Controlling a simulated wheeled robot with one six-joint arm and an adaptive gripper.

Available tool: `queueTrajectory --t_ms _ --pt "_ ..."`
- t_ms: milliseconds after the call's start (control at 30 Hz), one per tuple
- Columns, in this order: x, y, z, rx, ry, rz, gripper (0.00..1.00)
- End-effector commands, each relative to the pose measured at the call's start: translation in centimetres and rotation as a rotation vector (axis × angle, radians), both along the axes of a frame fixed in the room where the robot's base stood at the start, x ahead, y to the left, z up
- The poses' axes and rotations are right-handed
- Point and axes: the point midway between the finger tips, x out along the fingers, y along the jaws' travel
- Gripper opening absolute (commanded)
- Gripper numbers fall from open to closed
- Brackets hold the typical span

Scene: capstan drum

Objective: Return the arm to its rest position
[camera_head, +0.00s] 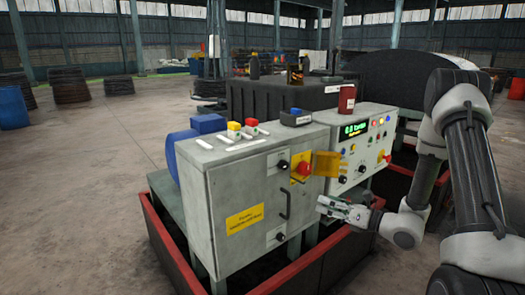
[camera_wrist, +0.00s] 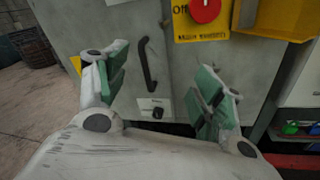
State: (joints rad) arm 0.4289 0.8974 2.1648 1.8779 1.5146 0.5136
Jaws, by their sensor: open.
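My gripper (camera_head: 333,206) is at the end of my arm, in front of the right part of the grey cabinet (camera_head: 222,197). In the wrist view my gripper (camera_wrist: 158,90) has its two green-padded fingers spread wide with nothing between them. Behind the fingers are the cabinet door's black handle (camera_wrist: 147,64) and a black knob (camera_wrist: 157,111). The red rotary switch (camera_head: 304,168) sits on a yellow plate on the cabinet front, with a yellow flap (camera_head: 327,163) standing out to its right. The switch (camera_wrist: 205,9) is at the top of the wrist view, beyond and above the fingers.
A control box (camera_head: 362,140) with a green display and several buttons stands right of the cabinet. A red-rimmed low barrier (camera_head: 300,262) runs below. A dark red can (camera_head: 347,98) and small coloured items stand on top. Open concrete floor (camera_head: 85,190) lies to the left.

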Motion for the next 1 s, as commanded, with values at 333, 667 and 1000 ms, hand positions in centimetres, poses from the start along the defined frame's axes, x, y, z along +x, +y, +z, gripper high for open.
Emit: queueTrajectory --t_ms 333,667,1000 --pt "-17.7 2.0 1.9 -0.516 -0.275 0.766 0.68" --pt "-27.1 -6.7 7.3 -1.136 -0.764 1.488 0.68" --pt "-28.5 -13.0 16.7 -1.761 -1.108 1.872 0.68"
